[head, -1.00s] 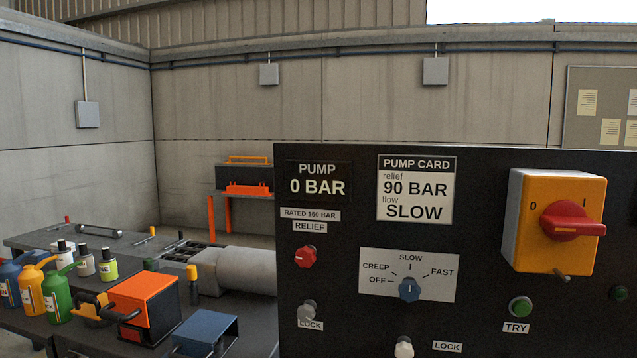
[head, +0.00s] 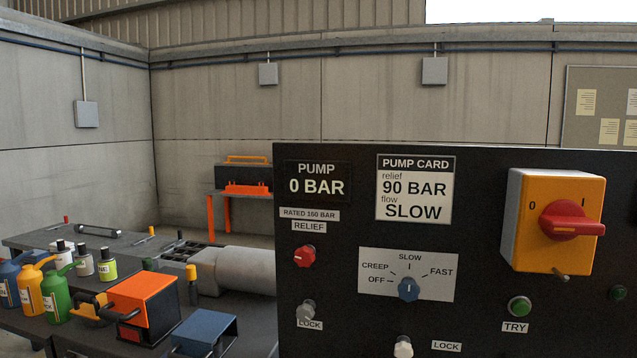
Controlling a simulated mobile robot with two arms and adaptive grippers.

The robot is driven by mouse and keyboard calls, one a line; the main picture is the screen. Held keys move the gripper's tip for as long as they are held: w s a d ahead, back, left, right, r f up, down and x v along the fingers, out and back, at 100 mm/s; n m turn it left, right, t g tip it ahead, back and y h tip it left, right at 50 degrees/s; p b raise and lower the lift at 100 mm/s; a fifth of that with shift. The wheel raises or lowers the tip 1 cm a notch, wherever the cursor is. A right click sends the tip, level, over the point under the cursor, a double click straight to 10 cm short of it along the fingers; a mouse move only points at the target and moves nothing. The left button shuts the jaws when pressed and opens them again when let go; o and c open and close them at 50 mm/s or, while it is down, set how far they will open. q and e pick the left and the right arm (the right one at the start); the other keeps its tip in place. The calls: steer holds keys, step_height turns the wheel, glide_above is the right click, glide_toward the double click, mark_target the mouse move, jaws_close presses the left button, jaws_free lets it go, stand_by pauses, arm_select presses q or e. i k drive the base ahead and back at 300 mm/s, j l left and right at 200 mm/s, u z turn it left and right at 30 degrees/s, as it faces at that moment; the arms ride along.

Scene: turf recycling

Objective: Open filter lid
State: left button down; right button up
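I cannot make out a filter lid for certain in the head view. A grey horizontal cylinder (head: 238,270) lies on the bench to the left of the black control panel (head: 480,290), and the panel hides its right end. An orange box (head: 145,300) with a dark front and a black hose or handle stands on the nearer bench. Neither of my grippers is in view.
The panel fills the right foreground, with a pump display (head: 318,182) reading 0 BAR, a blue flow knob (head: 408,289) and a red rotary switch (head: 570,220). Bottles and cans (head: 55,295) and a blue open-ended box (head: 205,335) crowd the bench. An orange-legged stand (head: 212,215) is behind.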

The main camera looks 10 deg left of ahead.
mark_target(126, 301)
steer(key=u, duration=1.45)
